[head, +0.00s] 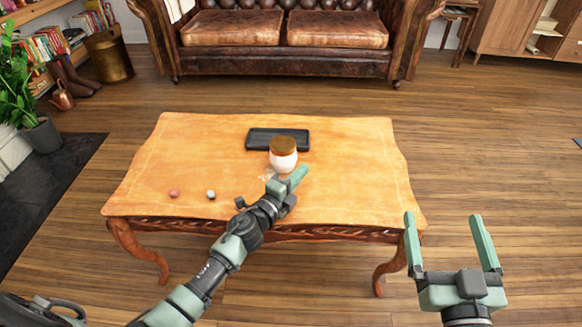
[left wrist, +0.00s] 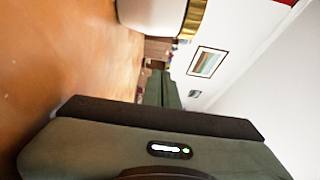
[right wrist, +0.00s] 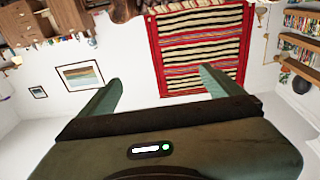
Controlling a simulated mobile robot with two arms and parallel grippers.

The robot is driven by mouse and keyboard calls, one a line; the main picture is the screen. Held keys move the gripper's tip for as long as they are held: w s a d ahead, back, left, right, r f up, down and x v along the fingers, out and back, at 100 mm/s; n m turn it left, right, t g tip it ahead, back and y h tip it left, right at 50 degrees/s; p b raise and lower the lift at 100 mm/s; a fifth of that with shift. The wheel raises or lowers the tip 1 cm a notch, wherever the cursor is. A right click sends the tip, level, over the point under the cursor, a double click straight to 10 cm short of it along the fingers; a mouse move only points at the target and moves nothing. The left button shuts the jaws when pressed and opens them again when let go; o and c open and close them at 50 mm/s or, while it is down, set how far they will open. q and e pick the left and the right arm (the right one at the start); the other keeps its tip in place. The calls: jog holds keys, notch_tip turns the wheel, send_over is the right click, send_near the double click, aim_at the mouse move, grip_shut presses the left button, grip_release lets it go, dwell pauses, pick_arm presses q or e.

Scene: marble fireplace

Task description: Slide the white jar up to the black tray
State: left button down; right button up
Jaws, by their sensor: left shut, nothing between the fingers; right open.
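The white jar (head: 283,161) with its brown lid stands upright on the wooden table, in front of the black tray (head: 258,139). Its lid overlaps part of the tray in the head view, while its base sits nearer to me than the tray's front edge. My left gripper (head: 299,174) is shut and empty, close to the jar's near right side; I cannot tell whether it touches. The jar's white side also shows at the top of the left wrist view (left wrist: 150,14). My right gripper (head: 450,232) is open and empty, off the table's right front corner.
A pink ball (head: 174,193) and a small white-and-dark ball (head: 211,194) lie on the table (head: 350,140) at the front left. The table's right side is clear. A leather sofa (head: 290,60) stands behind. A plant (head: 14,90) stands at the left.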

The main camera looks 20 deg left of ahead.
aim_at(280, 161)
pick_arm(q)
jog(key=w+a, duration=0.1)
jog(key=a, duration=0.2)
jog(key=shift+w, duration=0.35)
jog(key=shift+w+a+b, duration=0.15)
jog(key=shift+a+b, duration=0.1)
jog(key=shift+b, duration=0.05)
pick_arm(e)
jog(key=r, duration=0.1)
jog(key=r+t, duration=0.2)
jog(key=shift+s+a+r+y, duration=0.1)
jog(key=shift+s+r+y, duration=0.2)
jog(key=shift+r, duration=0.1)
pick_arm(q)
jog(key=shift+w+a, duration=0.1)
jog(key=shift+a, duration=0.1)
jog(key=w+a, duration=0.1)
jog(key=a, duration=0.2)
jog(key=shift+w+b, duration=0.35)
jog(key=shift+w, duration=0.05)
pick_arm(e)
jog(key=r+t, duration=0.1)
jog(key=s+r+t+y, duration=0.1)
jog(key=r, duration=0.1)
jog(key=shift+s, duration=0.15)
